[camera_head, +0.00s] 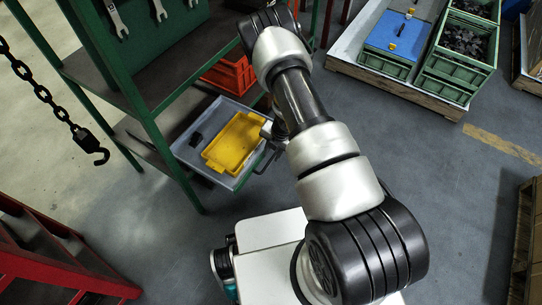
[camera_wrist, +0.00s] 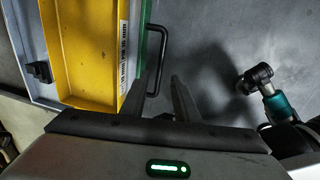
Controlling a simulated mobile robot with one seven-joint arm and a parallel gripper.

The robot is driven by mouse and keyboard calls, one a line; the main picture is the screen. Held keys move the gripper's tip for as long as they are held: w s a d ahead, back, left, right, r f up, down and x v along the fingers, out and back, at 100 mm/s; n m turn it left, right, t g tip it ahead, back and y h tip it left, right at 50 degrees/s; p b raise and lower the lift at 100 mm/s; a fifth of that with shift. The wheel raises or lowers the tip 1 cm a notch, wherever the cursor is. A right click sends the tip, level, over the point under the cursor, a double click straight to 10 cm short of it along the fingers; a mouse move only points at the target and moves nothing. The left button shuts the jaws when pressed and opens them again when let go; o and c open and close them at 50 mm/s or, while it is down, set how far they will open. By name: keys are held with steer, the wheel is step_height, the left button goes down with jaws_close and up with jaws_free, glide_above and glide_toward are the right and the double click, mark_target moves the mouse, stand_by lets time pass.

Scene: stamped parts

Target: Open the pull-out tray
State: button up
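The pull-out tray (camera_head: 236,182) is a grey, shallow tray on the green rack, standing out past the rack's front post. A yellow bin (camera_head: 234,143) and a small dark part lie in it. The yellow bin also fills the left of the wrist view (camera_wrist: 84,50). A black bar handle (camera_wrist: 163,45) is fixed to the tray's front edge; it also shows in the head view (camera_head: 266,160). My gripper (camera_wrist: 166,82) has its two fingers apart at the handle's near end, the left finger overlapping it in view. Contact cannot be told. My arm partly hides the gripper in the head view.
The green rack (camera_head: 158,130) holds wrenches above and an orange crate (camera_head: 232,72) behind the tray. A chain with hook (camera_head: 88,143) hangs at left. Red steps (camera_head: 50,255) stand at lower left. Pallets with green crates (camera_head: 455,70) are at upper right.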

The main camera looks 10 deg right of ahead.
step_height(320, 180, up, 12)
steer(key=s+d+p, duration=0.1)
steer(key=p, duration=0.2)
steer(key=shift+s+d, duration=0.35)
